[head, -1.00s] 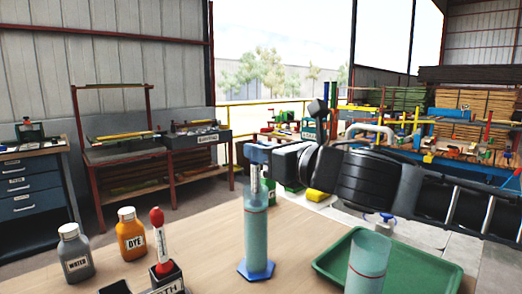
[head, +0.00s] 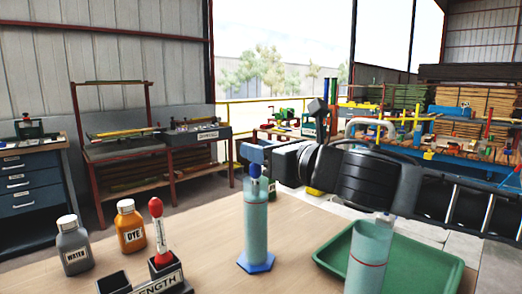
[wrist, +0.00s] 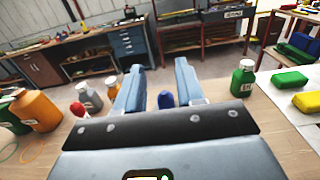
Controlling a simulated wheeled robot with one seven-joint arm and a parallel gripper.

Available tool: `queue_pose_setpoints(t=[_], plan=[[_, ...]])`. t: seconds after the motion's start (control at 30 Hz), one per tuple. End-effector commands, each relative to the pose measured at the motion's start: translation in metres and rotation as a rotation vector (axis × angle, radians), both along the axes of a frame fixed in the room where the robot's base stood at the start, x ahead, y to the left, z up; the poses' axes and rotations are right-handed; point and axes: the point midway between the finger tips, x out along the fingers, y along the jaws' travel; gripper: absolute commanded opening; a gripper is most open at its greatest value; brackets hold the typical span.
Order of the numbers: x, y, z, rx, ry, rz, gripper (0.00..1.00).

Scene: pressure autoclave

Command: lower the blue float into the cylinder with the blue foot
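The cylinder with the blue foot (head: 256,225) stands upright on the table and holds greenish liquid. The blue float (head: 255,171) is in it, with its blue top at the cylinder's mouth and just under my gripper (head: 253,157). How deep its lower part sits is unclear. In the wrist view the float's blue top (wrist: 166,100) shows between the two fingers of my gripper (wrist: 159,85), with gaps on both sides. My gripper is open.
A second cylinder (head: 369,255) stands at the green tray (head: 430,257). A rack (head: 172,283) holds a red-topped float (head: 157,215). Water (head: 73,245) and dye (head: 130,228) bottles stand left. A green bottle (wrist: 242,79) stands beyond the gripper.

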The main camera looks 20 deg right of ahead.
Motion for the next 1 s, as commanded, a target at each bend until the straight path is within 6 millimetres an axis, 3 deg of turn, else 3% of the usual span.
queue_pose_setpoints(t=[0.1,0.43,0.8,1.0], plan=[[0.000,0.000,0.000,0.000,0.000,0.000,0.50],[-0.005,-0.003,0.000,0.000,0.000,-0.001,0.50],[-0.058,-0.020,-0.001,-0.001,0.000,-0.001,0.50],[-0.073,-0.024,-0.001,0.000,0.000,0.000,0.50]])
